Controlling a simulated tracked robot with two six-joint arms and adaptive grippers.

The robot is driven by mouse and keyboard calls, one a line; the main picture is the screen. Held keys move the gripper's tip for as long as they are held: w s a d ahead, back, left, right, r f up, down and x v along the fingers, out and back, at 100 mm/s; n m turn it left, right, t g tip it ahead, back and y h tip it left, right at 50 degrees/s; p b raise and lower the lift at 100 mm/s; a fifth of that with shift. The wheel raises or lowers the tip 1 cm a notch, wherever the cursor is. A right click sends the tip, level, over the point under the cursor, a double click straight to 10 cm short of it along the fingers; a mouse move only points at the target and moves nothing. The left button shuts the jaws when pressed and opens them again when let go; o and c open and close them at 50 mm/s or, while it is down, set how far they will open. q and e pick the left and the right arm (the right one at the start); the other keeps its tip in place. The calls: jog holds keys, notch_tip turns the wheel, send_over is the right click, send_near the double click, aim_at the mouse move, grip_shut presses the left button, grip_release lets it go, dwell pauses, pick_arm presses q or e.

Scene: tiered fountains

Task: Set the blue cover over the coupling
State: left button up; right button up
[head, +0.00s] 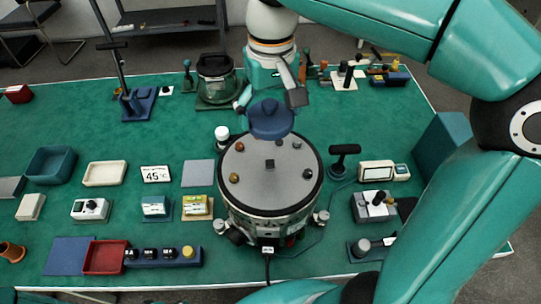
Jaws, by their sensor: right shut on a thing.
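My right gripper (270,98) comes down from the top of the view and is shut on the blue cover (271,122). The cover is a rounded blue piece, held above the far edge of a round grey drum top (255,190). A small dark block (270,164), which looks like the coupling, stands near the middle of that top. The cover appears apart from the block and beyond it. The exact height of the cover over the drum cannot be told. My left gripper is not in view.
Small knobs (235,178) sit around the block on the drum top. A black T-handle (344,151) stands right of the drum, a white-capped post (222,134) at its far left. A glass jar (216,75) stands behind. Trays and small devices cover the left of the green table.

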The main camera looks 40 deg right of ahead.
send_over(271, 165)
notch_tip(271, 165, down, 10)
jog(key=shift+w+r, duration=0.15)
jog(key=shift+r, duration=0.1)
jog(key=shift+f, duration=2.1)
jog(key=shift+b, duration=0.3)
jog(key=o, duration=0.9)
jog(key=shift+f, duration=0.1)
jog(key=shift+c, duration=0.2)
notch_tip(271, 165, up, 12)
jog(key=shift+r+p, duration=0.15)
jog(key=shift+p, duration=0.25)
jog(key=shift+d, duration=0.1)
